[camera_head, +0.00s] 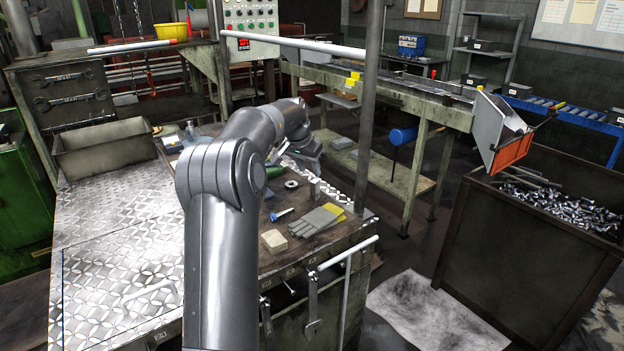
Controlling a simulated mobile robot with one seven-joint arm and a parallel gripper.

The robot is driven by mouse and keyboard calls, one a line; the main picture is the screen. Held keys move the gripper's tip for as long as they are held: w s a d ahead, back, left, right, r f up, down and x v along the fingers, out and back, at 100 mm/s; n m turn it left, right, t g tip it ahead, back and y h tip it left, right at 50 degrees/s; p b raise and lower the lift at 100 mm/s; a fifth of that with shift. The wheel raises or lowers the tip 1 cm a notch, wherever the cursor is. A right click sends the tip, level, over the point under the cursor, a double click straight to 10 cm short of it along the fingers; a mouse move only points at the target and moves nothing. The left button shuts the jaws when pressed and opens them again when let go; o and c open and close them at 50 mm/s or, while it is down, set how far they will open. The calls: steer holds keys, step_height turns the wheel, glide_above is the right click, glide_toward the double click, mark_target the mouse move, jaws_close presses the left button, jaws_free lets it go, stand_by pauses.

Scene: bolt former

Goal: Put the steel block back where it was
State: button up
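My gripper (304,152) is over the far part of the workbench (110,240), below my wrist. It is small and partly hidden by my arm, so I cannot tell whether its fingers are open or hold anything. A small upright grey metal piece (315,188) stands on the bench just nearer than the gripper; it may be the steel block, but I cannot be sure. Another grey block-like item (171,142) lies at the far left of my arm.
A grey bin (105,148) stands at the bench's back left. Gloves (318,220), a blue-handled tool (282,214), a tan block (274,241) and a ring (292,184) lie on the bench. A post (369,110) rises at its right edge. The left tread plate is mostly clear.

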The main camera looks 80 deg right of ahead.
steer(key=w+a+r+n+t, duration=0.2)
steer(key=w+a+r+n, duration=0.25)
steer(key=w+a, duration=0.85)
steer(key=w+a+r+n+t, duration=0.25)
steer(key=w+a+r, duration=0.35)
steer(key=w+a, duration=0.7)
steer(key=w+a+n+t+y, duration=0.1)
steer(key=w+a+n, duration=0.2)
steer(key=a, duration=0.8)
steer(key=w+a+n+t+y, duration=0.1)
steer(key=w+a+n, duration=0.2)
steer(key=a, duration=0.8)
steer(key=s+a+f+n, duration=0.2)
steer(key=s+a+n, duration=0.1)
steer(key=a, duration=0.5)
steer(key=s+a+f+n+y, duration=0.1)
steer(key=s+a+f+n, duration=0.2)
steer(key=a, duration=0.6)
steer(key=s+a+f+n+y, duration=0.1)
steer(key=s+a+f+n, duration=0.1)
steer(key=s+a, duration=0.3)
steer(key=a+n+t, duration=0.1)
steer(key=a, duration=0.3)
steer(key=shift+f+n, duration=0.3)
steer(key=shift+f, duration=0.05)
